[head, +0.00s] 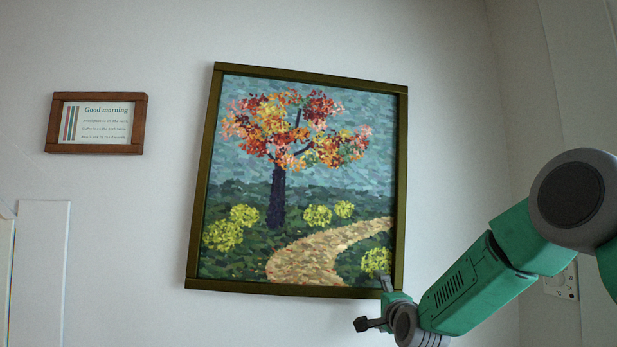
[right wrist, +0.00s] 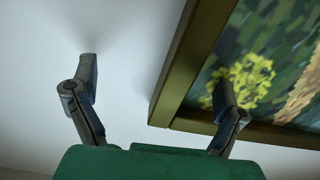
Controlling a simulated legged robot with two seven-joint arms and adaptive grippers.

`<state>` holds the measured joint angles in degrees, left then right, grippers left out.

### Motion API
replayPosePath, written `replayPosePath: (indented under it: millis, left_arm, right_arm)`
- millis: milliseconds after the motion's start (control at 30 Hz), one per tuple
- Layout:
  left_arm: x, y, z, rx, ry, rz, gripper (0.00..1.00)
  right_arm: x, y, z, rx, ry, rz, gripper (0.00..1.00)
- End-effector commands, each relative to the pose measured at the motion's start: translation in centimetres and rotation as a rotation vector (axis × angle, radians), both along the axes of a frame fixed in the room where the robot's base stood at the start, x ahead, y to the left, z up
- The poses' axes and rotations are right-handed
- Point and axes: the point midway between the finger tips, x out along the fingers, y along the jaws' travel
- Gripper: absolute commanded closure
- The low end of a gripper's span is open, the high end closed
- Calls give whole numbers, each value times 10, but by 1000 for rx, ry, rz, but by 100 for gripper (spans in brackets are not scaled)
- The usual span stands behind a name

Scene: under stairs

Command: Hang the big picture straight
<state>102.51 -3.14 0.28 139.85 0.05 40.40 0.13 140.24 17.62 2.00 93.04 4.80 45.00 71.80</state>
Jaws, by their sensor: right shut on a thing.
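The big picture (head: 198,190) hangs on the wall in the head view: an autumn tree and a path in a dark olive-gold frame. Its top and bottom edges slope down to the right, so it looks slightly tilted clockwise; the upward view makes the exact angle hard to judge. My right gripper (head: 374,304) is at the lower right corner, shut on the bottom rail. In the right wrist view, its fingers (right wrist: 158,95) straddle the frame (right wrist: 192,55), one in front of the painting, one beyond the rail against the wall. The hanger behind is hidden. My left gripper is out of view.
A small brown-framed "Good morning" sign (head: 98,94) hangs to the left, nearly level. A white panel (head: 42,270) stands at the lower left. A wall outlet (head: 563,282) is at the lower right, partly behind my right arm. Bare wall surrounds the picture.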

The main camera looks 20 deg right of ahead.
Motion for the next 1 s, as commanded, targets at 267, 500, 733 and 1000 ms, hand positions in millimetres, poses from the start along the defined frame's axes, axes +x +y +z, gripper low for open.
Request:
replayPosePath:
  millis: [267,500,733,1000]
  left_arm:
    - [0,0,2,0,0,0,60]
    - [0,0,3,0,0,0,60]
    - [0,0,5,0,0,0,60]
    - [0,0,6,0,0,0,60]
  right_arm:
    - [0,1,1,0,4,0,14]
    - [0,0,5,1,3,0,14]
    - [0,0,8,1,2,-1,14]
    - [-1,-1,12,1,2,-1,14]
